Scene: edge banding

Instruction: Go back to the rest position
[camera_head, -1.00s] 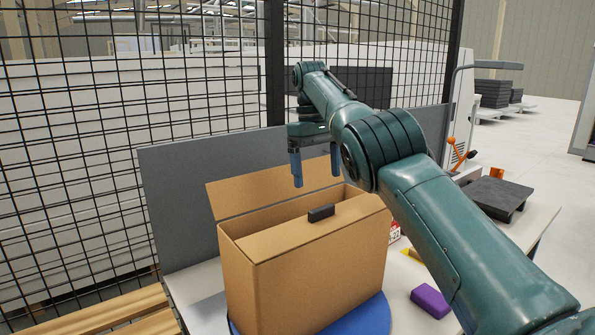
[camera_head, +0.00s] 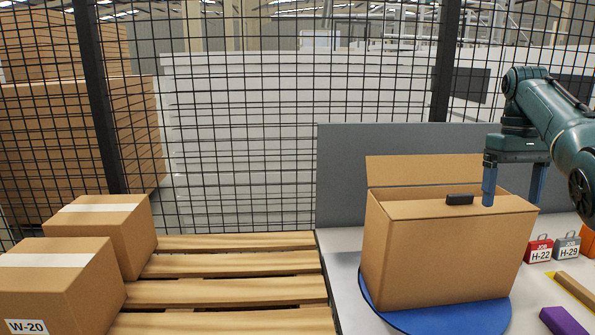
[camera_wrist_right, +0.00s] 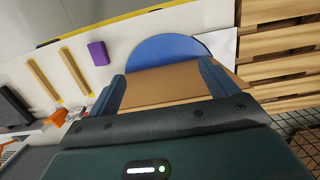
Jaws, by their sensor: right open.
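My right gripper (camera_head: 513,184) is open, with its two blue fingers pointing down above the right part of a cardboard box. The box (camera_head: 440,257) stands on a blue round turntable (camera_head: 465,318), with one flap raised at the back and a small black block (camera_head: 459,199) on its top. In the right wrist view, the open right gripper (camera_wrist_right: 160,88) has the brown box top (camera_wrist_right: 160,84) between and beyond its fingers, and nothing is held. My left gripper is not in view.
A pallet (camera_head: 230,290) carries two closed boxes (camera_head: 60,275) at the left. A grey panel (camera_head: 340,190) and a mesh fence stand behind.

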